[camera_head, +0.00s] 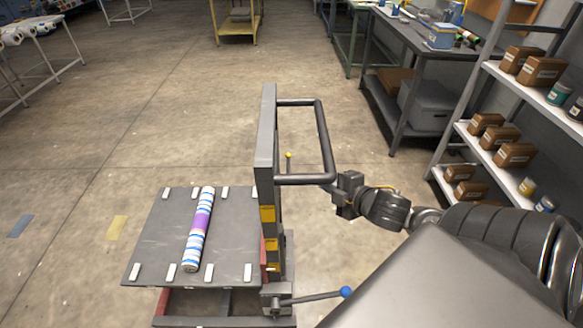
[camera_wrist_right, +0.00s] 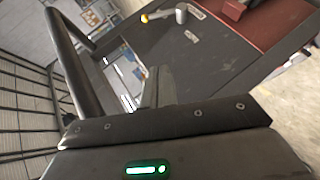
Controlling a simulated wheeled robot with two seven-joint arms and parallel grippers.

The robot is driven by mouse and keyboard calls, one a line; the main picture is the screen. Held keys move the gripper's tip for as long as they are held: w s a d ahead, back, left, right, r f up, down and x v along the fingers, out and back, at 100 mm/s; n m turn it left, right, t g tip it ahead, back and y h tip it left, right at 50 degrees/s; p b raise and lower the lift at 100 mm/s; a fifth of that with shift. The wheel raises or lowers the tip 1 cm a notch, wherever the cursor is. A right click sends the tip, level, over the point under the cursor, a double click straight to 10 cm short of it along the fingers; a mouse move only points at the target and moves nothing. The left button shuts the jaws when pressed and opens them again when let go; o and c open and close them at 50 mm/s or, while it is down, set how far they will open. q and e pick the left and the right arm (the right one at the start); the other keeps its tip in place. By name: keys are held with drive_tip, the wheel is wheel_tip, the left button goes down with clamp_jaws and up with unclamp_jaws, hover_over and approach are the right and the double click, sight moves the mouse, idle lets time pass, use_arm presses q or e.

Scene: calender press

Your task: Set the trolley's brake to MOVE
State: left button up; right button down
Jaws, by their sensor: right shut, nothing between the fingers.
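The trolley has a grey mast (camera_head: 266,150) with a black loop handle (camera_head: 325,140) on its right side. A lever with a blue ball (camera_head: 346,292) sticks out to the right at the mast's foot. A small yellow knob (camera_head: 289,155) on a thin rod shows inside the handle loop. I cannot tell which is the brake, and no MOVE mark is readable. My right gripper (camera_head: 331,188) is shut and empty at the handle's lower right; contact is unclear. In the right wrist view its fingers (camera_wrist_right: 155,88) show near a dark bar (camera_wrist_right: 68,62). My left gripper is not in view.
A striped roll (camera_head: 199,230) lies on the trolley's grey deck (camera_head: 160,235) among white blocks. Shelves (camera_head: 480,140) with brown boxes and a workbench (camera_head: 410,35) stand to the right. The floor left of and beyond the trolley is mostly clear.

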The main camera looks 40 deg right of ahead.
drive_tip(key=p, duration=0.2)
approach(288, 163)
drive_tip(key=w+a, duration=0.4)
drive_tip(key=shift+w+d+f, duration=0.4)
drive_tip(key=shift+d+f, duration=0.15)
drive_tip(key=shift+d, duration=0.05)
drive_tip(key=shift+w+d+f, duration=0.35)
drive_tip(key=shift+d+f, duration=0.2)
drive_tip(key=shift+w+d+f+p, duration=0.25)
drive_tip(key=shift+d+f+p, duration=0.05)
drive_tip(key=shift+d, duration=0.05)
drive_tip(key=shift+w+d+g+p, duration=0.6)
drive_tip(key=shift+w+p, duration=0.15)
drive_tip(key=shift+p, duration=0.35)
drive_tip(key=shift+s+a, duration=0.1)
